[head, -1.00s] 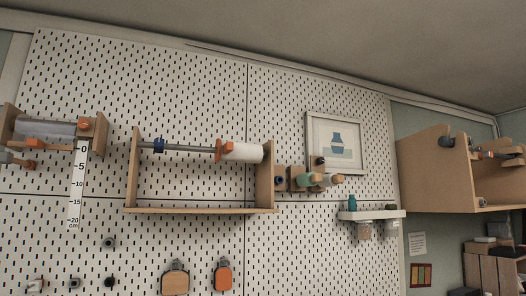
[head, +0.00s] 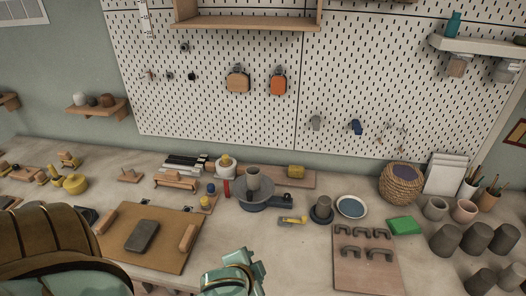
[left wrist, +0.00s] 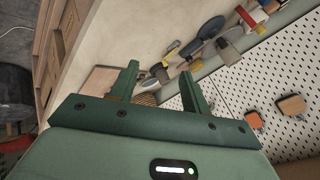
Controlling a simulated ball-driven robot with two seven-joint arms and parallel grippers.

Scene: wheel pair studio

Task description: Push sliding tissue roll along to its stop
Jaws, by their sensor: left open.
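The tissue roll is out of view in both present views. Only the lower part of its wooden wall holder (head: 245,22) shows at the top edge of the head view. My left gripper (head: 238,268) is low in the head view, over the front of the workbench and well below the holder. In the left wrist view my left gripper (left wrist: 158,78) has its two green fingers apart with nothing between them. My right gripper is not in view.
The workbench (head: 300,240) carries a brown board (head: 160,258), a grey wheel (head: 258,198), a handle board (head: 365,265), a woven basket (head: 400,183) and several dark cups. The pegboard (head: 220,110) above holds hung tools. A white shelf (head: 475,48) juts out at upper right.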

